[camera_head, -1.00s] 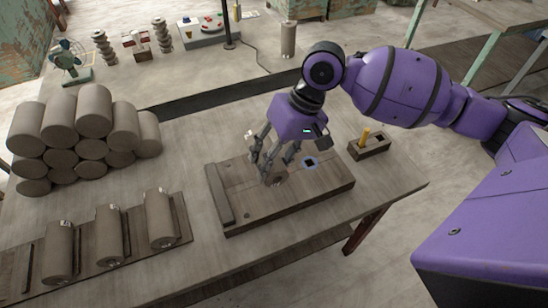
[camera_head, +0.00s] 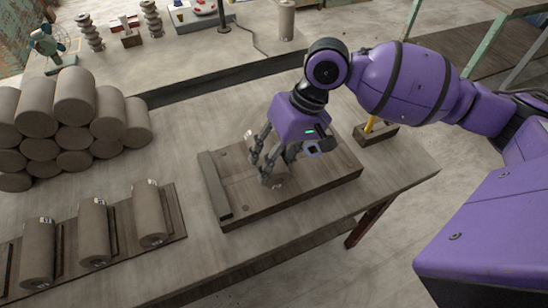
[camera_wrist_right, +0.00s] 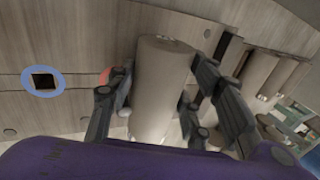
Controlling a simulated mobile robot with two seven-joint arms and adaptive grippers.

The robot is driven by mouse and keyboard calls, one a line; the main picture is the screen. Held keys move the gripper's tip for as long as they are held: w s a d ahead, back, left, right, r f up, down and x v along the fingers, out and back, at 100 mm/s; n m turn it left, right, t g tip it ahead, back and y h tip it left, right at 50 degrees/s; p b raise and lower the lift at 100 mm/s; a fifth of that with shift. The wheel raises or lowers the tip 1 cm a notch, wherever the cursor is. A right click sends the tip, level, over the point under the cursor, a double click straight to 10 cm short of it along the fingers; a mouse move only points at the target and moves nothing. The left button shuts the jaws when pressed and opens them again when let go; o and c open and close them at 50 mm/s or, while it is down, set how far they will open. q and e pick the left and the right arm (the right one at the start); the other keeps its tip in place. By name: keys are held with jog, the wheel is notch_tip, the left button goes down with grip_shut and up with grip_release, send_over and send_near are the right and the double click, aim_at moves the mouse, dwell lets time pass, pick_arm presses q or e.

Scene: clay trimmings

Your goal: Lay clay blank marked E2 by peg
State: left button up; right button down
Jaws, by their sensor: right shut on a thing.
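My right gripper (camera_head: 268,170) is over the wooden board (camera_head: 310,190) on the table, fingers pointing down. In the right wrist view its fingers are closed around a grey-brown clay cylinder (camera_wrist_right: 160,88). In the head view the gripper hides most of this blank, and I cannot read its mark. The board has a raised bar (camera_head: 214,185) along its left side. A blue-ringed square hole (camera_wrist_right: 43,82) shows in the wrist view, with part of a red ring (camera_wrist_right: 105,76) beside a finger. A yellow peg (camera_head: 370,124) stands in a small dark block (camera_head: 378,136) right of the board. My left gripper is out of view.
Several tagged cylinders (camera_head: 93,232) lie on a slotted rack (camera_head: 177,225) at the front left. A stack of clay cylinders (camera_head: 75,95) is at the left. Table space is free between stack and board. A back bench holds a fan and spools.

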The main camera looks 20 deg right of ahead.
jog(key=shift+f+p, duration=0.4)
jog(key=shift+f, duration=0.05)
dwell(0.8)
jog(key=c, duration=0.8)
grip_release()
jog(key=v, duration=1.2)
